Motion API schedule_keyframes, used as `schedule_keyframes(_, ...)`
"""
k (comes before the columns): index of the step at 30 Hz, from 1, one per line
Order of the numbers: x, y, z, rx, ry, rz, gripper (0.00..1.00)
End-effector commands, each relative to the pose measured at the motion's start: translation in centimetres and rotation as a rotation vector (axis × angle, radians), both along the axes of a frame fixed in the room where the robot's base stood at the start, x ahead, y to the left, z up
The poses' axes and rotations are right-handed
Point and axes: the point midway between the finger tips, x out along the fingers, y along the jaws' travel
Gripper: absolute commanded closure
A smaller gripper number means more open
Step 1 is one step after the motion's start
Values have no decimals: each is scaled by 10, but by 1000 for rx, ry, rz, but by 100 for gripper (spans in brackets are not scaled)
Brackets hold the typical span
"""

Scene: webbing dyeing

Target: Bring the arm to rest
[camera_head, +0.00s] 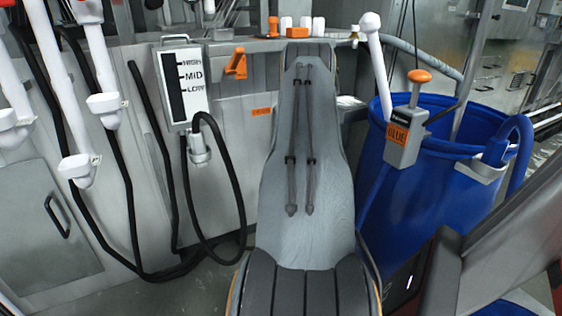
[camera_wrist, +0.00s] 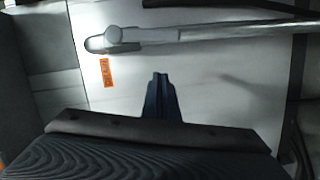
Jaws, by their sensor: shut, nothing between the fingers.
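My gripper (camera_wrist: 160,76) shows in the wrist view as a dark, narrow pair of fingers pressed together. It is shut and empty. Its fingers stand out in front of a pale panel (camera_wrist: 215,85), and I cannot tell how far apart the two are. A dark ridged surface fills the bottom of the wrist view below the fingers. I cannot make out the gripper in the head view.
A blue barrel (camera_head: 400,205) stands at right, with a grey BLUE-labelled box (camera_head: 403,152) at its rim. A HIGH/MID/LOW gauge (camera_head: 186,82) and black hoses (camera_head: 236,165) are at left. In the wrist view, a pale bar (camera_wrist: 215,33) crosses above an orange label (camera_wrist: 106,72).

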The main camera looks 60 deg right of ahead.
Motion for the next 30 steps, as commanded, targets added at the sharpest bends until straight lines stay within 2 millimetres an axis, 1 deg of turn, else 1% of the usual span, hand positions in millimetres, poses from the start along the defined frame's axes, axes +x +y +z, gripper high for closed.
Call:
schedule_keyframes(1,-8,8,0,3,2,1,100)
schedule_keyframes(3,-16,16,1,3,1,2,100)
schedule_keyframes(9,-32,30,1,0,0,2,100)
schedule_keyframes(14,-36,33,1,0,0,1,100)
schedule_keyframes(20,-34,33,2,5,0,4,100)
schedule_keyframes(23,-19,41,8,41,6,22,100)
schedule_keyframes(26,12,63,17,136,22,57,100)
schedule_keyframes(27,27,76,22,187,33,73,100)
schedule_keyframes(29,48,100,30,276,53,92,100)
schedule_keyframes(30,62,119,35,338,69,103,100)
